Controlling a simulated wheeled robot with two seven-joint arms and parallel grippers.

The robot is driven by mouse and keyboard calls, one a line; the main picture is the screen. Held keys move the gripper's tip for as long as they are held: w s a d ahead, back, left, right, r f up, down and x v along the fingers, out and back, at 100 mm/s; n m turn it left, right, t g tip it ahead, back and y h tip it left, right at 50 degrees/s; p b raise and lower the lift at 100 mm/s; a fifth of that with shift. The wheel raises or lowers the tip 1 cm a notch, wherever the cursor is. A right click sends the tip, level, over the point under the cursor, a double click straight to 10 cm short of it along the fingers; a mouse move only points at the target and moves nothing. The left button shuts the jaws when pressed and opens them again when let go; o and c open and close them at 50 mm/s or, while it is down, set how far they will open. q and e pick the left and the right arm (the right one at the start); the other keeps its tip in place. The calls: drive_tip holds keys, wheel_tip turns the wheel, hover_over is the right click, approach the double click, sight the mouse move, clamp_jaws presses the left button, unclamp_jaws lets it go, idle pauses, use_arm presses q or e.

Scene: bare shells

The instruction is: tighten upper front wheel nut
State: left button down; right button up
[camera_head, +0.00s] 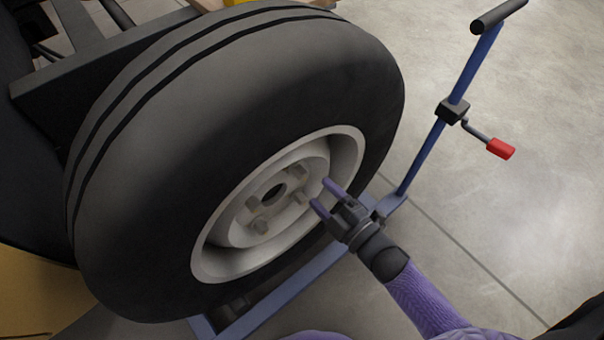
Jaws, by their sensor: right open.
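The front wheel is a large black tire (330,80) with a pale grey rim (217,262). Several wheel nuts sit around the dark center hole (273,189). One nut (299,171) is at the upper right of the hole, another (252,203) is to its left, and another (261,226) is below. My right gripper (321,194) reaches in from the lower right. Its two purple fingers are apart and empty, over the rim's right side in the picture. It does not visibly touch a nut. My left gripper is out of view.
A blue wheel stand (418,155) with a black top handle (498,16) and red crank grip (501,148) rises right of the wheel. Its blue base bar (285,290) runs below the tire. A dark vehicle frame (95,62) is at left. Concrete floor at right is clear.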

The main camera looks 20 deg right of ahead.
sight(304, 177)
drive_tip(key=x, duration=0.1)
drive_tip(key=b+x, duration=0.1)
drive_tip(key=x, duration=0.2)
drive_tip(key=shift+f, duration=0.3)
drive_tip(key=shift+b+x, duration=0.5)
drive_tip(key=shift+x, duration=0.6)
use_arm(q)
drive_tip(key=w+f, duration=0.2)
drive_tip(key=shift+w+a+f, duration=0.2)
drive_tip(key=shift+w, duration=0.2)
use_arm(e)
drive_tip(key=shift+r, duration=0.2)
clamp_jaws()
